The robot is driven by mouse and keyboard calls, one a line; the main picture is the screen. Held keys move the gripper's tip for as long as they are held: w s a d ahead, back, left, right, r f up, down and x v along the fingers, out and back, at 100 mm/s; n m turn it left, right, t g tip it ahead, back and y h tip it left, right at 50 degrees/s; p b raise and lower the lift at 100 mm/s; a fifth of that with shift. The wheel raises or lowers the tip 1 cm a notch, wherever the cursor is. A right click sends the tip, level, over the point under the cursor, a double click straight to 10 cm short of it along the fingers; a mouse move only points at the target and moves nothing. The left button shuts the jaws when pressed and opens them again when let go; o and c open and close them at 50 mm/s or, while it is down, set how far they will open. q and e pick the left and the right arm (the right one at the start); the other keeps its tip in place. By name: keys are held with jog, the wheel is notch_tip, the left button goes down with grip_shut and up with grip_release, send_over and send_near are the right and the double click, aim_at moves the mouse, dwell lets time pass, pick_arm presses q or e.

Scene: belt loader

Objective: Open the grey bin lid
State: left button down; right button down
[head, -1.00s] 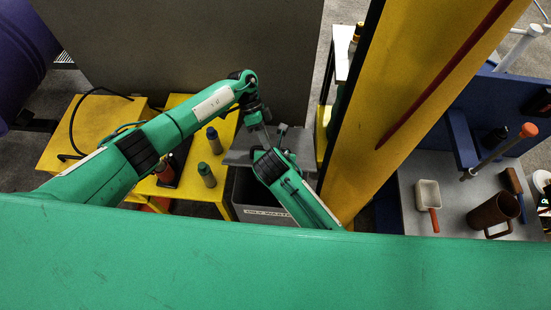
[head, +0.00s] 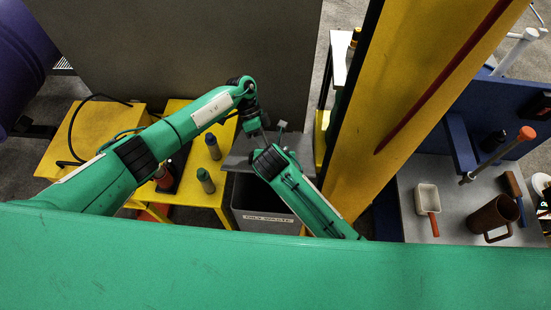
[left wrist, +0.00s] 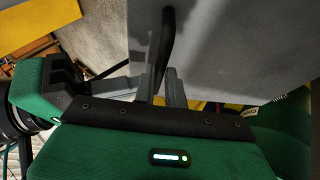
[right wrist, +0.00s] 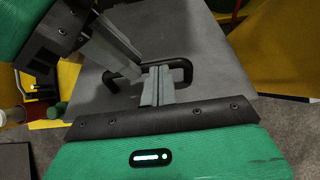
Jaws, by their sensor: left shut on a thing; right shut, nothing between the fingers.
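The grey bin (head: 262,226) stands below my arms in the head view, with a white label on its front. Its grey lid (head: 238,158) is raised, and part of the dark inside shows below it. The lid fills much of the left wrist view (left wrist: 235,50) and the right wrist view (right wrist: 200,110). My left gripper (left wrist: 160,85) is shut on the lid's black handle (left wrist: 167,40). The handle also shows in the right wrist view (right wrist: 181,68). My right gripper (right wrist: 157,85) is shut and empty, in front of the handle and close to the left fingers.
A yellow post (head: 400,110) rises close on the right. A grey tabletop (head: 450,205) with a brown mug (head: 490,215) and a scoop (head: 428,198) lies beyond it. A grey panel (head: 190,50) stands behind.

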pick_arm(q)
jog(key=shift+w+a+f, duration=0.15)
jog(key=shift+a, duration=0.05)
jog(key=c, duration=1.7)
grip_release()
pick_arm(e)
jog(key=shift+f, duration=0.1)
pick_arm(q)
jog(key=shift+o, duration=1.2)
jog(key=shift+w+d+f, duration=0.15)
jog(key=shift+w, duration=0.1)
pick_arm(e)
jog(key=shift+w+f, duration=0.15)
jog(key=shift+w, duration=0.15)
pick_arm(q)
jog(key=shift+s, duration=0.1)
pick_arm(e)
jog(key=shift+s, duration=0.1)
